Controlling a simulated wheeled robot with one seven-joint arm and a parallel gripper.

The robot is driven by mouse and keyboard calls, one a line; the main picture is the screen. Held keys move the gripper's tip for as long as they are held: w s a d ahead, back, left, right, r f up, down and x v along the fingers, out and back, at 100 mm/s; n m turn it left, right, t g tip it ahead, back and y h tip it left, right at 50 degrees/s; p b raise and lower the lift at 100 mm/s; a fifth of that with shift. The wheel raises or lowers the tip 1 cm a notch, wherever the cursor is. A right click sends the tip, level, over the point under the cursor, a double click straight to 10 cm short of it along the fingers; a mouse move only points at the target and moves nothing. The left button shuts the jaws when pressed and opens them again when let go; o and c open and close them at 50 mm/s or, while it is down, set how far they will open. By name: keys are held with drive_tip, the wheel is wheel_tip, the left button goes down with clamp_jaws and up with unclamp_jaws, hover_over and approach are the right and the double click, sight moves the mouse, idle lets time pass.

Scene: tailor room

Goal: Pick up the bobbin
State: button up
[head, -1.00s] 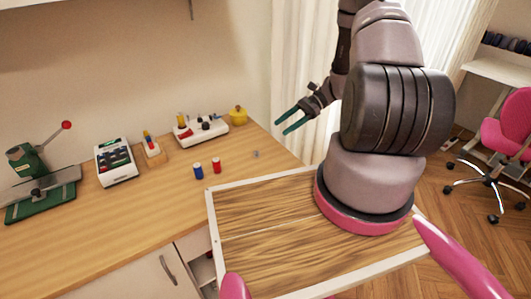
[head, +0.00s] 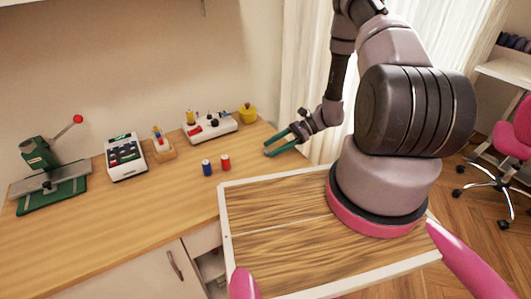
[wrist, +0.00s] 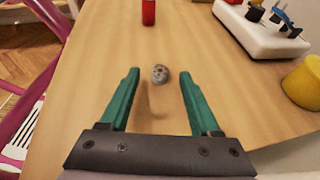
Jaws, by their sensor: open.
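The bobbin (wrist: 160,74) is a small, round grey piece lying on the wooden worktop in the wrist view. It appears between the tips of my green fingers, near the middle of the gap. My gripper is open and empty over the right end of the worktop. A finger does not visibly touch the bobbin, and the height of the fingers above the wood is hard to tell.
A red spool (head: 225,162) and a blue spool (head: 207,167) stand left of my gripper. A white tool tray (head: 209,128) and a yellow pot (head: 248,113) are behind. The worktop (head: 130,215) is clear around the bobbin.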

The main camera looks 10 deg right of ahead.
drive_tip(key=shift+a+f, duration=0.25)
drive_tip(key=shift+a, duration=0.25)
clamp_jaws()
